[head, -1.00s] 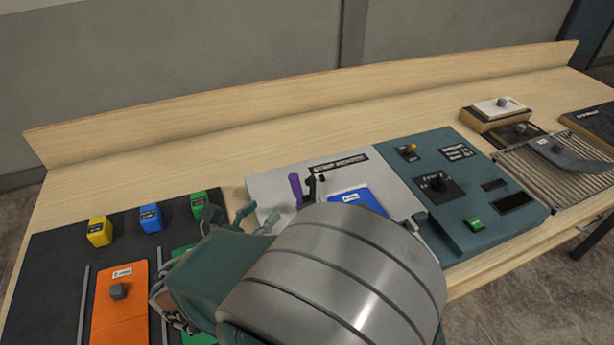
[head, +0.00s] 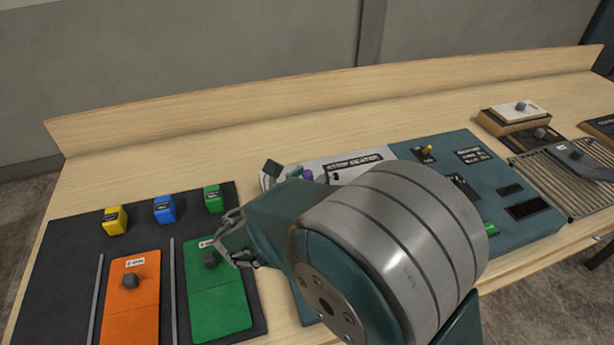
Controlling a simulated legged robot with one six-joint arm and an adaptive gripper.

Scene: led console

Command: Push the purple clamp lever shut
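Left is a black board (head: 65,240) with yellow (head: 115,220), blue (head: 164,209) and green (head: 213,198) blocks. Orange (head: 128,300) and green (head: 218,308) plates lie there. Right are a teal control panel (head: 480,190) and a slatted rack (head: 575,180). A wooden ledge (head: 330,95) runs behind.

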